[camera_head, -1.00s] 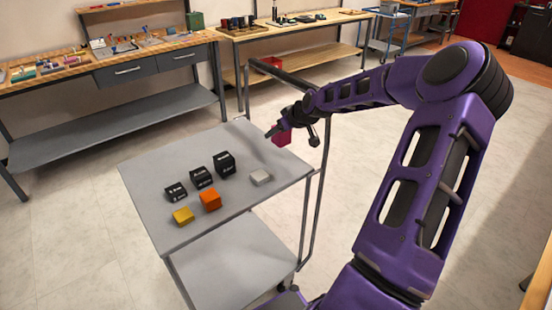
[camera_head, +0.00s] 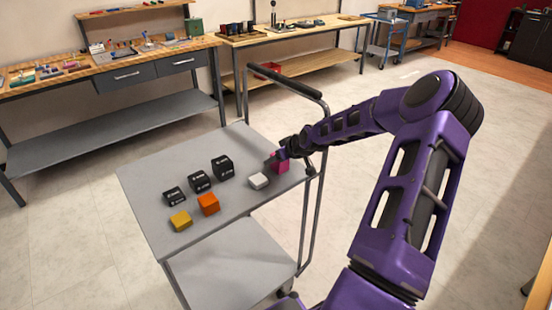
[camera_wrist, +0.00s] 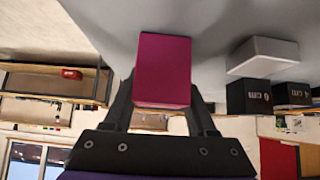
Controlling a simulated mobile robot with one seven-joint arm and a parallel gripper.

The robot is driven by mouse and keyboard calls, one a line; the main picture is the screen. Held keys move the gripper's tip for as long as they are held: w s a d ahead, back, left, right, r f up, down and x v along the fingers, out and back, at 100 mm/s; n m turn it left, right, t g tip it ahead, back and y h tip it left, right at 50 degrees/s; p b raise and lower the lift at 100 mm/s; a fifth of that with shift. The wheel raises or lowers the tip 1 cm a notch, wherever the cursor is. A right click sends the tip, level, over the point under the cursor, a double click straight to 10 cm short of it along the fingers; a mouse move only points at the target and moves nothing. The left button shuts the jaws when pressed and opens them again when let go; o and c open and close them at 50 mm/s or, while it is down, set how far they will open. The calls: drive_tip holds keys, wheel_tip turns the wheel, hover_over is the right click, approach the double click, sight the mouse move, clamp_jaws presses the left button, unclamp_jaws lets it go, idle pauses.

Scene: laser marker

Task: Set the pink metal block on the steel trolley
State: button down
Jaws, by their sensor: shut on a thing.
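The pink metal block (camera_head: 281,166) is between the fingers of my gripper (camera_head: 274,160), at the right side of the steel trolley's (camera_head: 152,176) top. My gripper is shut on it. In the wrist view the pink block (camera_wrist: 163,72) fills the middle, held by the two dark fingers (camera_wrist: 162,108), with the grey trolley top (camera_wrist: 215,18) close behind it. The block is at or just above the surface; I cannot tell whether it touches.
A white block (camera_head: 258,181) lies just left of the pink one. Several black labelled blocks (camera_head: 223,167), an orange block (camera_head: 208,204) and a yellow block (camera_head: 180,221) stand further left. The trolley's handle rail (camera_head: 290,80) rises at the right. The trolley's back area is clear.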

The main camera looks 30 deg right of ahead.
drive_tip(key=shift+c, duration=1)
unclamp_jaws()
drive_tip(key=shift+s+r, duration=0.1)
drive_tip(key=shift+r, duration=0.15)
drive_tip(key=p+v, duration=0.1)
drive_tip(key=v, duration=1)
drive_tip(key=shift+s+r+p, duration=0.25)
drive_tip(key=shift+p, duration=0.15)
